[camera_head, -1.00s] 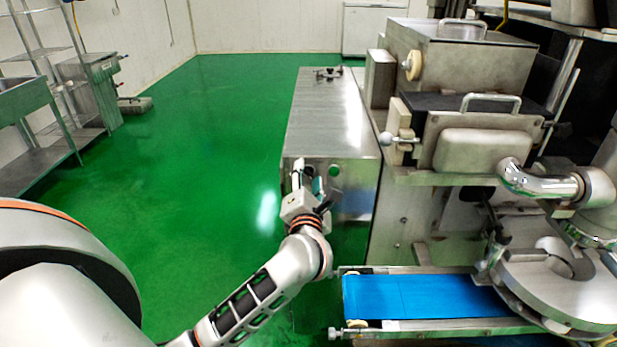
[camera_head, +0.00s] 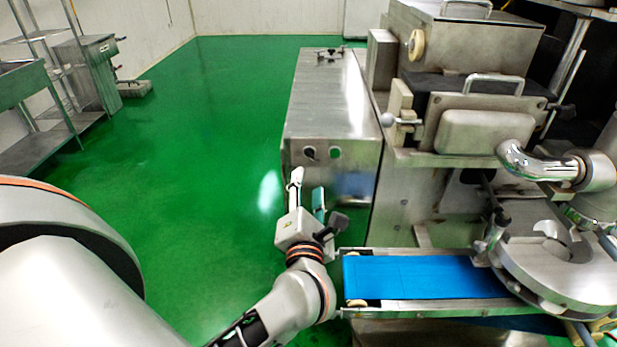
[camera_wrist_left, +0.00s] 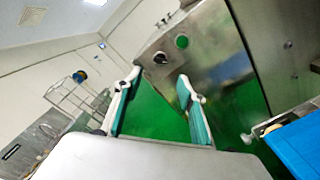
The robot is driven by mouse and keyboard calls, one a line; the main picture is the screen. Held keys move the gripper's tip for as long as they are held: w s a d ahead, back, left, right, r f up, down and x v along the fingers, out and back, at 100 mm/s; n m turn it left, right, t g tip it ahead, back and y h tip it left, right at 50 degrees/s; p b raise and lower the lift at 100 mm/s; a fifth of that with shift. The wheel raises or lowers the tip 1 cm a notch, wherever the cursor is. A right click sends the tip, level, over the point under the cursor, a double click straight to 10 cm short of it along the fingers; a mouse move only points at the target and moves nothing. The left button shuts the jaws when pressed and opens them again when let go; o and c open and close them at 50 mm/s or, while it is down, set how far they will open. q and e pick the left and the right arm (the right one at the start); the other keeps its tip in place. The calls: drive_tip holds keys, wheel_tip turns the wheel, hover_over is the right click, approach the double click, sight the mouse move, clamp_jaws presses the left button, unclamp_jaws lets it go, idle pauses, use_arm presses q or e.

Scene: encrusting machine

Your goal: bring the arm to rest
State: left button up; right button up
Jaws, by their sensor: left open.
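My left gripper (camera_head: 307,192) is open and empty in the head view, its two fingers apart and pointing away from me. It is over the green floor, in front of the steel cabinet (camera_head: 330,110) and left of the blue belt. In the left wrist view the gripper (camera_wrist_left: 157,88) shows two teal-padded fingers with nothing between them. The cabinet front (camera_wrist_left: 205,50) with a black knob and a green button is beyond them. My right gripper does not show in either view.
The encrusting machine (camera_head: 480,130) stands on the right, with its blue conveyor belt (camera_head: 420,277) close to the right of my left wrist. A steel rack and table (camera_head: 40,130) stand at the far left. The green floor (camera_head: 200,130) between is clear.

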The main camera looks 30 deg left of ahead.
use_arm(q)
drive_tip(key=shift+s+d, duration=0.15)
drive_tip(key=shift+s, duration=0.1)
idle(0.3)
